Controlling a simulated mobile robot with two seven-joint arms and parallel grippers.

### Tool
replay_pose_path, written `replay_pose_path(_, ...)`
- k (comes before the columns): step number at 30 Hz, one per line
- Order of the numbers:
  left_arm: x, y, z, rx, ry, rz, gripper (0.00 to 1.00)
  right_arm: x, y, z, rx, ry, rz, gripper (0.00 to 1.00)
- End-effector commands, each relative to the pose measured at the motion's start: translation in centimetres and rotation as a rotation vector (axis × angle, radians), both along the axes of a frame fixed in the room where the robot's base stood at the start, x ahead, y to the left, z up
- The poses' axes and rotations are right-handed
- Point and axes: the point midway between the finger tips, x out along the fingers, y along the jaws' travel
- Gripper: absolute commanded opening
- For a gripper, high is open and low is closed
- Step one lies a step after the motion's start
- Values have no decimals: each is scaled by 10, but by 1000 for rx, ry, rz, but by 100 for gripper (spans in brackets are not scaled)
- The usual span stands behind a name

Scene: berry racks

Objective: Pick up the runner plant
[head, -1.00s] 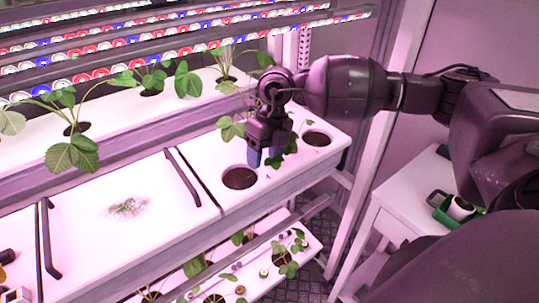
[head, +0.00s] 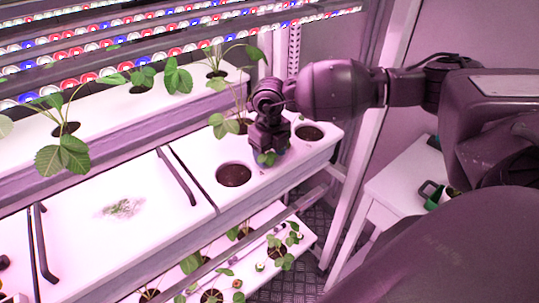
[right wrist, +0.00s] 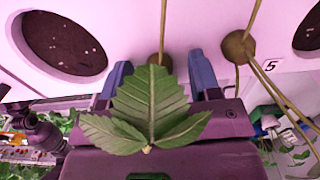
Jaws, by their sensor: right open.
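My right gripper (head: 268,152) points down at the front white planter, between its two round soil holes, with green leaves at its fingertips. In the right wrist view my right gripper (right wrist: 160,74) is open, its blue fingers to either side of a thin stem with a brown base (right wrist: 160,62). A three-part green leaf (right wrist: 150,105) lies across the view and hides part of the gap. A second stem with a brown base (right wrist: 238,47) stands just outside the right finger. I cannot tell which stem is the runner plant's. My left gripper is out of view.
The front white planter (head: 205,155) has an open soil hole (head: 233,174) left of the gripper and another (head: 309,132) to the right. A back planter (head: 105,115) holds several leafy plants under lamp rows. A white table (head: 400,185) stands at right.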

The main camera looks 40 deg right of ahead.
Motion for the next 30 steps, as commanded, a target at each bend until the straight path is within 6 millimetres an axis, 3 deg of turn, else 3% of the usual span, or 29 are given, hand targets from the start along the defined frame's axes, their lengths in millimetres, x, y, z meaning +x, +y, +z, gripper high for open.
replay_pose_path(7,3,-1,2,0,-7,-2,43,0,0,-1,0,-1,0,56)
replay_pose_path(15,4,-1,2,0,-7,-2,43,0,0,-1,0,-1,0,14)
replay_pose_path(25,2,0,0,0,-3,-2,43,0,0,1,0,-1,0,13)
replay_pose_path(30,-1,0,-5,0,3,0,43,1,0,14,0,-4,0,13)
